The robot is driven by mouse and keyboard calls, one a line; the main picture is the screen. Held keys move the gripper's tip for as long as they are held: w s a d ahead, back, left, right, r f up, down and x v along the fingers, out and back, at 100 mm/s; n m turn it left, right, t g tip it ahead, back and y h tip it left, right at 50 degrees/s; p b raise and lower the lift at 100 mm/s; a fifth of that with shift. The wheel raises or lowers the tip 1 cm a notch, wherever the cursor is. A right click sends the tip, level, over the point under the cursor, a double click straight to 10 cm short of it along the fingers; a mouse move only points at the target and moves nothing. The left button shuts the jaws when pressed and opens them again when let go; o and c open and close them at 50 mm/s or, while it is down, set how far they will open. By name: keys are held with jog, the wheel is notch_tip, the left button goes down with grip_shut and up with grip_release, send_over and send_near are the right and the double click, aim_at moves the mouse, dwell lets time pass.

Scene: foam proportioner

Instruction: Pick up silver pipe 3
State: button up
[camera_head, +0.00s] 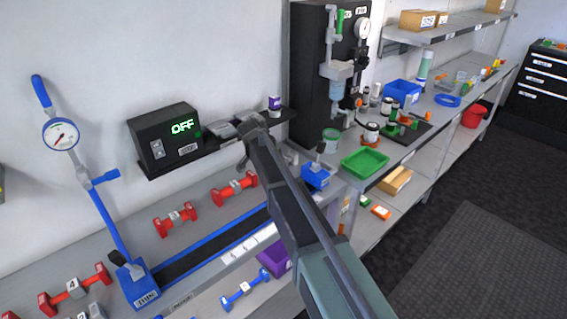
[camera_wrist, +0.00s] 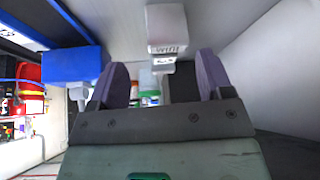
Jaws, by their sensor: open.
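Several short silver pipes with red ends lie on the bench in the head view. One (camera_head: 175,219) lies at centre left, one (camera_head: 234,189) lies further right, and one marked 4 (camera_head: 73,288) lies at lower left. The numbers on the first two are too small to read surely, so I cannot tell which is pipe 3. My gripper (camera_wrist: 160,78) is open in the wrist view, its two purple-grey fingers apart with nothing between them. In the head view my arm ends near the wall shelf, above and apart from the pipes. No pipe shows clearly in the wrist view.
A black box reading OFF (camera_head: 165,140) sits on the wall shelf. A blue rig with a gauge (camera_head: 61,136) stands at left. A blue-ended pipe (camera_head: 245,289) lies near the bench front. A green tray (camera_head: 365,163) and a tall black panel (camera_head: 312,75) are further right.

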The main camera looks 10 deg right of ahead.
aim_at(292, 157)
jog(key=shift+w+d, duration=0.9)
jog(key=shift+d, duration=0.1)
jog(key=shift+w+d, duration=0.45)
jog(key=shift+d, duration=0.05)
jog(key=b+x, duration=0.4)
jog(key=x, duration=0.1)
jog(key=shift+w+d+f+b, duration=0.15)
jog(key=shift+f+b, duration=0.1)
jog(key=shift+b, duration=0.15)
jog(key=shift+r, duration=0.25)
jog(key=shift+c, duration=0.3)
jog(key=c, duration=1.2)
